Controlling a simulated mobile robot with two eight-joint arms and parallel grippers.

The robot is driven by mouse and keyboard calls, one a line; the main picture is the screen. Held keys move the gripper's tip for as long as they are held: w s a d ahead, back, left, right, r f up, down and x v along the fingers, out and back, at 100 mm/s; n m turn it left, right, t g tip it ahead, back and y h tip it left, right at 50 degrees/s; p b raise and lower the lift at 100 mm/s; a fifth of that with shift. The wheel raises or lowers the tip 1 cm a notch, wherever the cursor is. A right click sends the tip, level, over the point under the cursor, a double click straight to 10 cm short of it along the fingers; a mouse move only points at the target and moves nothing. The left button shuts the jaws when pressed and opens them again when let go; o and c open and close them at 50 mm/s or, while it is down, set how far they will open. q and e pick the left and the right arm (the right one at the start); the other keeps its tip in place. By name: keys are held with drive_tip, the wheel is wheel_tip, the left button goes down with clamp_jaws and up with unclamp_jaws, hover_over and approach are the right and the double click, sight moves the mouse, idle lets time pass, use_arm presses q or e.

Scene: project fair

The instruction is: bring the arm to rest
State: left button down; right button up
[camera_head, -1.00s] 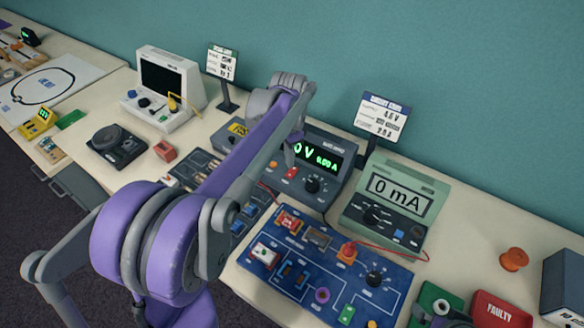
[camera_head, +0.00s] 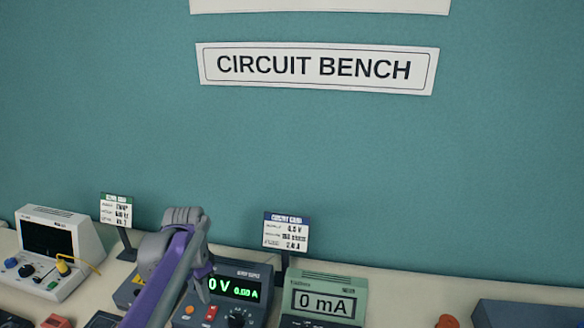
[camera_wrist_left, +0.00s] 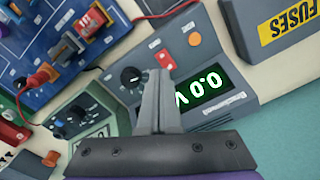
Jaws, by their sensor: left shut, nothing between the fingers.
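My left arm comes in from the lower left in the head view, with the left gripper (camera_head: 196,288) in front of the dark power supply (camera_head: 236,287). In the left wrist view the gripper's fingers (camera_wrist_left: 158,98) are shut together with nothing between them. The power supply's green display and knob show just beyond the fingers in the left wrist view (camera_wrist_left: 185,62). My right gripper is in neither view.
A green meter (camera_head: 322,296) reading 0 mA stands right of the power supply. An oscilloscope (camera_head: 58,250) is at left. Two sign stands (camera_head: 116,212) (camera_head: 286,232) rise behind. The blue circuit board (camera_wrist_left: 50,30) and a yellow FUSES label (camera_wrist_left: 283,27) show in the wrist view.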

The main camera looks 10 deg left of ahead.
use_arm(q)
drive_tip(key=s+d+f+n+t, duration=0.1)
drive_tip(key=s+d+n, duration=0.1)
drive_tip(key=s, duration=0.4)
drive_tip(key=s+d+f+n+t, duration=0.2)
drive_tip(key=s+d, duration=0.2)
drive_tip(key=s, duration=0.2)
drive_tip(key=s+d+f+n+t, duration=0.2)
drive_tip(key=s+d, duration=0.1)
drive_tip(key=s, duration=0.3)
drive_tip(key=shift+s+d+f, duration=0.15)
drive_tip(key=shift+d, duration=0.2)
drive_tip(key=shift+s+d+f+n+t, duration=0.15)
drive_tip(key=shift+s+f+n+t, duration=0.1)
drive_tip(key=shift+n+t, duration=0.05)
idle(0.3)
